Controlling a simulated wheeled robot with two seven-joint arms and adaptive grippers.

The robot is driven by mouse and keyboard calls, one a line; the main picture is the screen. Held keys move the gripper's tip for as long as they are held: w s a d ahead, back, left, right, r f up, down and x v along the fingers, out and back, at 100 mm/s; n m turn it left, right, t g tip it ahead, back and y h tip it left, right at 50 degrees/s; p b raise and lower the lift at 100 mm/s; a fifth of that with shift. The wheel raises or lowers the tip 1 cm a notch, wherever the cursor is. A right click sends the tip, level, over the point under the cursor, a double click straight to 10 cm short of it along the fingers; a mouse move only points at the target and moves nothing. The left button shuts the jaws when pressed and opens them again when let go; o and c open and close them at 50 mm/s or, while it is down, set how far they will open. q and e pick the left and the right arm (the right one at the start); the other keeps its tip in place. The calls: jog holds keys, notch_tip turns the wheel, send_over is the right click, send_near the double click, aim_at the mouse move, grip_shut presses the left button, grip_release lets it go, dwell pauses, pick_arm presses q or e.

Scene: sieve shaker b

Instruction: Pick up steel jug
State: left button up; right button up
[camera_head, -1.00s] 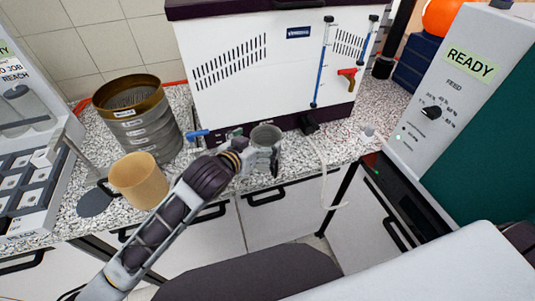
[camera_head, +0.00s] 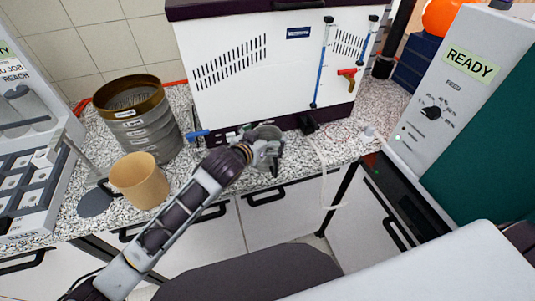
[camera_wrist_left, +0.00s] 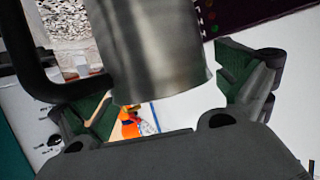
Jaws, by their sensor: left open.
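The steel jug (camera_wrist_left: 160,45) fills the upper middle of the left wrist view as a shiny grey cylinder, with a black handle on its left. In the head view the jug (camera_head: 267,132) is at the worktop in front of the white cabinet, mostly hidden by my gripper. My left gripper (camera_head: 265,152) is open at the jug. In the left wrist view its green-padded fingers (camera_wrist_left: 167,85) stand on either side of the jug; a gap shows on the right, and contact on the left is unclear. My right gripper is not in view.
The white cabinet (camera_head: 260,75) with blue and red levers stands right behind the jug. A stack of sieves (camera_head: 150,130) and a tan beaker (camera_head: 140,180) stand to the left on the speckled worktop (camera_head: 295,160). A machine labelled READY (camera_head: 435,110) is at right.

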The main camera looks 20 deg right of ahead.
pick_arm(q)
jog(key=shift+c, duration=0.3)
jog(key=c, duration=1.4)
jog(key=shift+r, duration=0.1)
notch_tip(320, 180, up, 10)
dwell(0.3)
